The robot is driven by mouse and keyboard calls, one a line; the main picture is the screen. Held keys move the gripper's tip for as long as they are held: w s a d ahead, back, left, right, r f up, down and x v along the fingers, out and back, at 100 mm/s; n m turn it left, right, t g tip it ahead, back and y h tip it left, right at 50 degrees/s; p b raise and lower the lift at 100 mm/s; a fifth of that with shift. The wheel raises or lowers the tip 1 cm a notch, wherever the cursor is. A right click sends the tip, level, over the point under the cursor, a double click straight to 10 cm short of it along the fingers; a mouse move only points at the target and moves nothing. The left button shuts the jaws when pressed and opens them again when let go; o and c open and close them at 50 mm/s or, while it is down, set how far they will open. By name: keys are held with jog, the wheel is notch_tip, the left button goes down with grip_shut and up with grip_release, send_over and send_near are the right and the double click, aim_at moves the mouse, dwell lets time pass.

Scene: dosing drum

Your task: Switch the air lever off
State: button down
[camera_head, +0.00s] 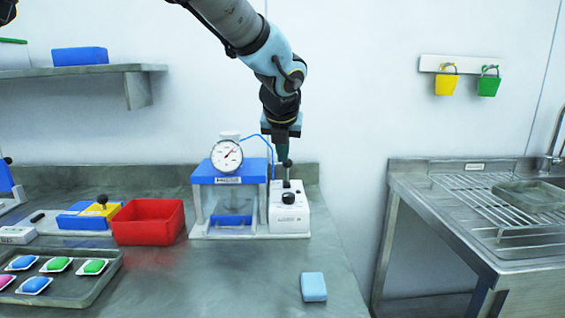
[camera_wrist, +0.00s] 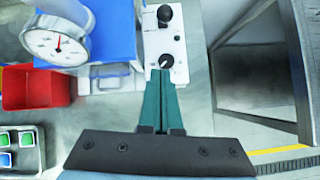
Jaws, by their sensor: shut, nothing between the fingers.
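The white control box (camera_head: 289,216) stands on the bench to the right of the blue-topped press with the dial gauge. A lever with a dark ball top (camera_head: 287,163) stands up from the box, behind a black round knob (camera_head: 288,197). In the wrist view the ball (camera_wrist: 164,13) is near the top edge and the knob (camera_wrist: 167,61) is below it. My gripper (camera_head: 283,157) is shut and empty, pointing down over the box close to the lever. In the wrist view its green fingertips (camera_wrist: 160,73) appear just below the knob; I cannot tell whether they touch anything.
The dial gauge (camera_head: 227,155) and blue-topped press (camera_head: 202,178) stand close on the left, with a blue tube looping to the box. A red bin (camera_head: 148,222) is further left. A light-blue block (camera_head: 314,287) lies in front right. A gap separates the steel sink unit (camera_head: 440,225).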

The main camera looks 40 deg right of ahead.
aim_at(286, 165)
jog(key=p+x, duration=0.1)
jog(key=x, duration=0.8)
jog(key=shift+w+d+r+p, duration=0.2)
jog(key=shift+w+d+p, duration=0.3)
jog(key=shift+d, duration=0.1)
jog(key=shift+w+d+r+p, duration=0.2)
jog(key=shift+w+d+p, duration=0.25)
jog(key=shift+w+d, duration=0.35)
jog(key=shift+d, duration=0.15)
jog(key=shift+r, duration=0.15)
